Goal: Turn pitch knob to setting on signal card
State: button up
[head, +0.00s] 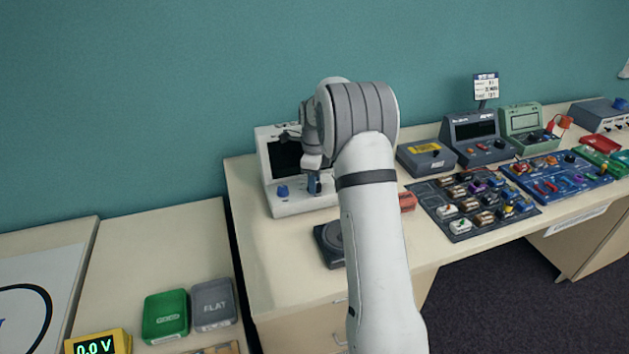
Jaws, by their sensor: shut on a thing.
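A white instrument (297,206) with a dark screen stands at the left end of the long bench. One blue knob (283,191) shows bare on its lower left front. My gripper (314,184) points down at the front panel, right of that knob, and is shut on a second blue knob (315,187). Labels and pointer marks are too small to read, so I cannot tell which knob is pitch. My arm hides the instrument's right side. A small white card with a blue header (486,87) stands on a post at the back; its text is not legible.
A dark round-topped device (328,243) sits in front of the instrument. A grey box with a yellow label (426,158), two screened meters and trays of parts fill the bench to the right. Green (165,315) and grey bins (213,305) stand on the left table.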

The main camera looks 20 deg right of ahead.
jog(key=shift+r, duration=0.1)
jog(key=o, duration=1)
notch_tip(320, 180, up, 7)
jog(key=shift+r+b, duration=0.1)
jog(key=shift+b, duration=0.25)
jog(key=shift+r, duration=0.25)
